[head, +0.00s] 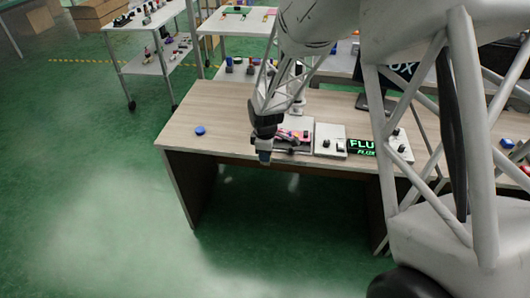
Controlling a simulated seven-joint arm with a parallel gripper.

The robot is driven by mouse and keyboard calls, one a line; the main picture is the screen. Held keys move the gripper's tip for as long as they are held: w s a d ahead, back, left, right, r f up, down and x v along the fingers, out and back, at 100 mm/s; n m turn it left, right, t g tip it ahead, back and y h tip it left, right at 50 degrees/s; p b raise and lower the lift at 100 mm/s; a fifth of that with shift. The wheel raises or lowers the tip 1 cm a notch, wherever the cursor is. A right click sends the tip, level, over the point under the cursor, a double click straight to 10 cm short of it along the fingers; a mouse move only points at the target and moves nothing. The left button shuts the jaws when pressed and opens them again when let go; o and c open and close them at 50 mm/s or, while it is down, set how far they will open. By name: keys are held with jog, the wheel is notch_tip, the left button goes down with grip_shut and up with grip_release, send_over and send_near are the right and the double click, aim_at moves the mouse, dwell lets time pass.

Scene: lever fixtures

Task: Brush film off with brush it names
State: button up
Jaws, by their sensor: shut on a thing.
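My gripper (265,145) points down at the front edge of the wooden table, left of a pale fixture (307,127). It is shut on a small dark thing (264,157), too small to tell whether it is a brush. Pink and purple pieces (291,135) lie on the fixture just right of my gripper; I cannot tell which are brushes. A black display (362,147) shows green text beginning "FLU"; my arm hides the rest. No film can be made out.
A blue round object (200,130) sits on the table (190,108) at left, with bare tabletop around it. White panels with black knobs (329,140) flank the display. A dark monitor (375,95) and shelves (150,45) stand behind.

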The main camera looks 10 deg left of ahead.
dwell(0.4)
jog(key=w+d+r+m, duration=0.3)
jog(key=w+d+m, duration=0.1)
jog(key=w, duration=0.3)
jog(key=w+d+r+m, duration=0.3)
jog(key=w+d+m, duration=0.2)
jog(key=w, duration=0.3)
jog(key=shift+w+d+r, duration=0.3)
jog(key=shift+d+r, duration=0.1)
jog(key=shift+d, duration=0.2)
jog(key=shift+f, duration=0.1)
jog(key=shift+f, duration=3.4)
jog(key=shift+w+f, duration=0.45)
jog(key=shift+f, duration=0.1)
jog(key=shift+w, duration=2.7)
jog(key=shift+s, duration=3.1)
jog(key=shift+s+r, duration=0.1)
jog(key=shift+r, duration=0.1)
notch_tip(320, 180, up, 8)
jog(key=shift+f, duration=0.15)
